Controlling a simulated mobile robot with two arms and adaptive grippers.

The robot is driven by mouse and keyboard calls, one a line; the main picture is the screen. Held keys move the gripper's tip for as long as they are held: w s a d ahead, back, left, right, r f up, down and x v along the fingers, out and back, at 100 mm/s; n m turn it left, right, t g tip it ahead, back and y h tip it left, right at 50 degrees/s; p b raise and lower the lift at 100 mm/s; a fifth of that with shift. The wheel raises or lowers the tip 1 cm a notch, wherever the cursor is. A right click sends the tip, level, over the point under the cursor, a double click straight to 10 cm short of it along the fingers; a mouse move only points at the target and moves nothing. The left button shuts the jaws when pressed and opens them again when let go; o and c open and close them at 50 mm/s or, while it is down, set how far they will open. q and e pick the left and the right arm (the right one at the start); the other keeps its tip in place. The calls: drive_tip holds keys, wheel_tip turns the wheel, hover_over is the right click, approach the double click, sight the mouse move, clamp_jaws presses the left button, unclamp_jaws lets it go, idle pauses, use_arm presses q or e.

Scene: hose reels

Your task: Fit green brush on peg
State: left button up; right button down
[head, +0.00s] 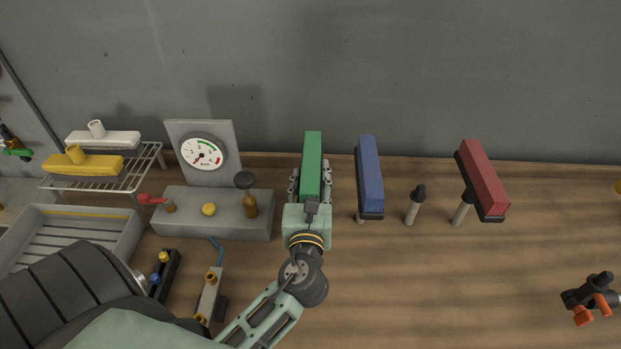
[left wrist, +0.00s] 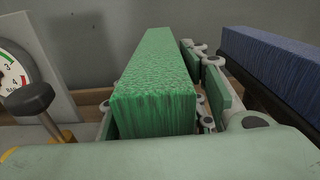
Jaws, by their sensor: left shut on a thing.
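The green brush (head: 312,160) is a long block held in my left gripper (head: 311,186), whose fingers are shut on its two sides. It points away from me toward the back wall. In the left wrist view the green brush (left wrist: 155,95) fills the middle between the fingers. A bare grey peg with a dark tip (head: 415,203) stands on the table to the right, between the blue and red brushes. The spot under the green brush is hidden by the brush and gripper, so I cannot tell whether a peg is there. My right gripper is not clearly in view.
The blue brush (head: 370,175) stands close to the right of my left gripper. The red brush (head: 483,180) sits tilted on a peg further right. The right table is mostly clear.

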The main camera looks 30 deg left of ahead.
use_arm(q)
drive_tip(key=shift+f, duration=0.35)
drive_tip(key=o, duration=1.5)
drive_tip(key=v, duration=1.2)
drive_tip(key=shift+r, duration=0.1)
